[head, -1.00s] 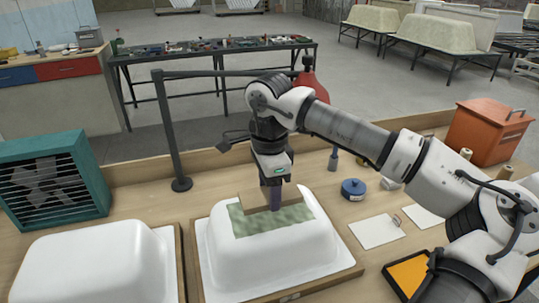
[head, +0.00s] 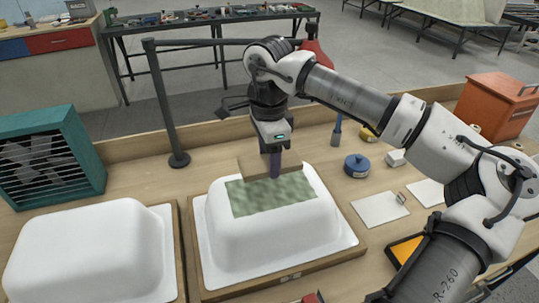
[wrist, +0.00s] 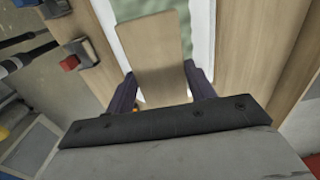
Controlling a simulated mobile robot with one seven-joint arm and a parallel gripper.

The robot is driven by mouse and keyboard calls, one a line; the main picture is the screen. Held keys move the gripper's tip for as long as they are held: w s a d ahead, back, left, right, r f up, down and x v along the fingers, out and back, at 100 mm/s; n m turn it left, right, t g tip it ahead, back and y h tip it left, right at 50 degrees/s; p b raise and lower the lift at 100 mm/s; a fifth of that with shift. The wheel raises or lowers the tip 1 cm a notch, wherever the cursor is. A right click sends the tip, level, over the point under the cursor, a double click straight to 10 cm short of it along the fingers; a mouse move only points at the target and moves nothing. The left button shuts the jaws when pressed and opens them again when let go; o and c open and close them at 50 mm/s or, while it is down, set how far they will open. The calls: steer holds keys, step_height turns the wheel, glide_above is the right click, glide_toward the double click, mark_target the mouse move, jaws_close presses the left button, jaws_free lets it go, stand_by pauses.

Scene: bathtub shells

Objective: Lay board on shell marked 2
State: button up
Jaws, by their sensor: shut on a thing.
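My gripper (head: 275,168) is shut on a tan board (head: 252,166). In the wrist view the board (wrist: 153,50) sits between the two dark fingers (wrist: 160,95). In the head view the board shows at the far edge of a mottled green patch (head: 270,194) on top of the right white shell (head: 265,240). I cannot tell whether the board touches the shell. Another white shell (head: 85,250) stands to the left. A small tag (head: 290,277) is on the right shell's wooden base, too small to read.
A teal fan box (head: 50,155) stands at the left and a dark post (head: 165,110) behind the shells. A blue tin (head: 356,165), a white sheet (head: 380,208) and an orange box (head: 497,105) lie to the right.

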mark_target(269, 190)
steer(key=shift+f+b, duration=2.65)
steer(key=shift+f, duration=0.75)
steer(key=shift+f, duration=0.2)
steer(key=o, duration=1.6)
steer(key=shift+c, duration=0.2)
steer(key=shift+r, duration=0.15)
steer(key=shift+r+p, duration=1.9)
steer(key=shift+r, duration=1.5)
steer(key=shift+f, duration=0.1)
